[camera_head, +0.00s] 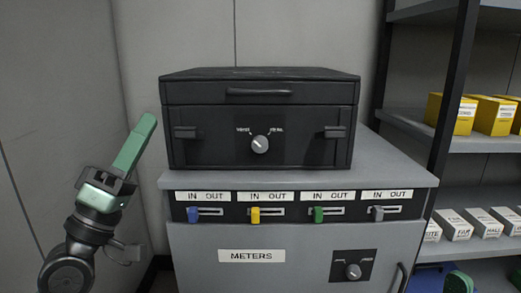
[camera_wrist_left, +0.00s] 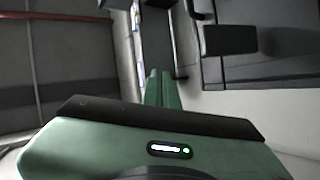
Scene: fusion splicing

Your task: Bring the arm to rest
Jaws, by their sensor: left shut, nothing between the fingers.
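My left gripper (camera_head: 147,121) is raised at the left of the head view, beside the black case and apart from it. Its green fingers are together, pointing up and slightly right, with nothing between them. In the left wrist view the green fingers (camera_wrist_left: 163,88) also lie side by side, empty.
A black case (camera_head: 210,119) with a knob and two latches stands on a grey cabinet (camera_head: 200,250). The cabinet has several coloured sliders and a METERS label (camera_head: 251,255). Shelves (camera_head: 480,143) with yellow and white boxes stand at right. Bare wall is at left.

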